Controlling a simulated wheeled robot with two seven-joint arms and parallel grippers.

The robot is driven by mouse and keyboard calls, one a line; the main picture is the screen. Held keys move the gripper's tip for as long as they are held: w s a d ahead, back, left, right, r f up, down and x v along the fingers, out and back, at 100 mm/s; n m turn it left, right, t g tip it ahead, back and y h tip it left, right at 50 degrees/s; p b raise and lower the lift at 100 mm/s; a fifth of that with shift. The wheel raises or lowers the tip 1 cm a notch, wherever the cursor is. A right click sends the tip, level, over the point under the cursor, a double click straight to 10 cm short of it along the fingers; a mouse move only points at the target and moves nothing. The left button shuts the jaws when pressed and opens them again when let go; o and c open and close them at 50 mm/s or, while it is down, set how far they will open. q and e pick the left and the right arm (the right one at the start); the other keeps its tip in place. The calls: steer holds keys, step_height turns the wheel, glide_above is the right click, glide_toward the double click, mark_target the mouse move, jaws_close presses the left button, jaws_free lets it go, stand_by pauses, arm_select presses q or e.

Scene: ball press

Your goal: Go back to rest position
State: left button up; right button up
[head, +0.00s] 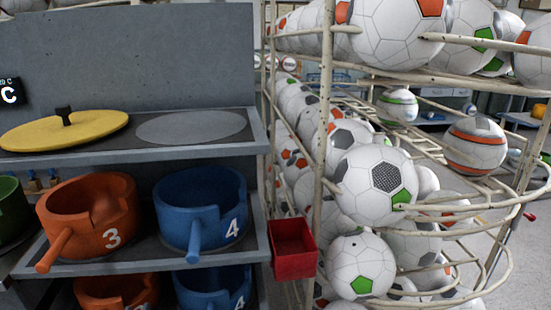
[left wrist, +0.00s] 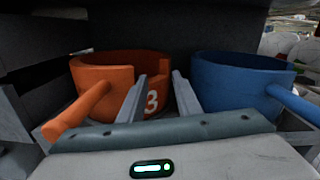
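My left gripper (left wrist: 160,77) shows in the left wrist view with its two fingers apart and nothing between them. Its fingers point toward an orange pot marked 3 (left wrist: 105,75) and a blue pot (left wrist: 235,80). I cannot tell if the fingers touch either pot. I make out no gripper in the head view. My right gripper is in neither view.
In the head view, the orange pot (head: 90,215) and blue pot marked 4 (head: 201,205) stand on a grey shelf, handles outward. A yellow lid (head: 62,128) lies above them. A red box (head: 292,248) hangs beside a wire rack of balls (head: 375,185) at right.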

arm_select(q)
steer(key=s+d+f+n+g+y, duration=0.15)
steer(key=s+f+n+g, duration=0.25)
steer(key=s+n, duration=0.45)
steer(key=s+d+f+n+g+h, duration=0.15)
steer(key=s+f+n+g, duration=0.35)
steer(key=n, duration=0.6)
steer(key=s+d+f+n+g+h, duration=0.2)
steer(key=s+d+n+g+h, duration=0.3)
steer(key=s+d+n, duration=0.8)
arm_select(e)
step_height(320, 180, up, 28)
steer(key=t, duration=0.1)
arm_select(q)
steer(key=s+d+f+m+t+p, duration=0.1)
steer(key=d+f+m+p, duration=0.1)
steer(key=f, duration=1.2)
steer(key=s+d+f+m+h+p, duration=0.1)
steer(key=d+f+p, duration=0.1)
steer(key=f, duration=1.3)
steer(key=shift+d+f+m+t+p, duration=0.3)
steer(key=shift+d+m+t, duration=0.1)
steer(key=shift+d, duration=0.15)
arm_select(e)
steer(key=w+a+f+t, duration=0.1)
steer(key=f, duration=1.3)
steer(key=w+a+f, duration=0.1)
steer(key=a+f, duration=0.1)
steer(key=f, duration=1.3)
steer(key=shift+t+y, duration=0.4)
